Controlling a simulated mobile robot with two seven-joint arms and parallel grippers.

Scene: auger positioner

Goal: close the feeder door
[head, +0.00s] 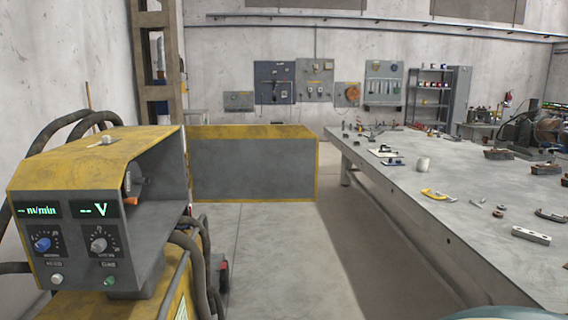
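The wire feeder (97,205), a yellow and grey box with green displays and two knobs, stands at the left in the head view. Its right side is open, and part of the inside with an orange-marked piece shows. The feeder door (252,168), a flat grey panel with yellow edges, stands swung wide open. It reaches right from the far side of the feeder toward the workbench. The hinge is hidden behind the feeder. Neither of my grippers shows in this view.
Dark cables (195,262) hang at the feeder's right side. The floor (275,255) between feeder and bench is clear.

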